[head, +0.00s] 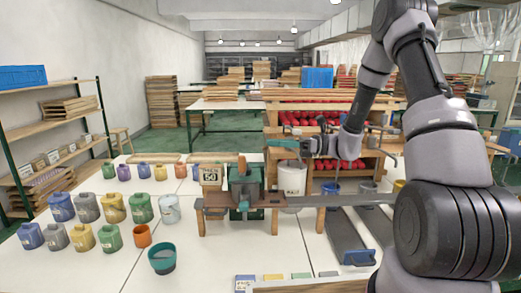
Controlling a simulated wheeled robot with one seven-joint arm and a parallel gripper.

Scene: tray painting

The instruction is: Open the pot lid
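Several lidded paint pots stand in rows on the white table (75,272) at the left, in blue, grey, yellow, green and pale blue; one is a green pot (140,208). I cannot tell which pot the task means. A white pot (292,180) stands near the middle, partly behind a wooden rail. My gripper (306,147) is just above and to the right of this white pot. A flat greenish piece (283,143) shows beside the gripper, over the pot. The fingers are too small to tell whether they hold it.
A green clamp-like device (245,188) and the wooden rail (240,200) stand at centre. An open teal cup (162,258) and an orange cup (142,236) are in front. Red rolls (310,118) fill a rack behind. Dark trays (340,238) lie right. The front-left table is clear.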

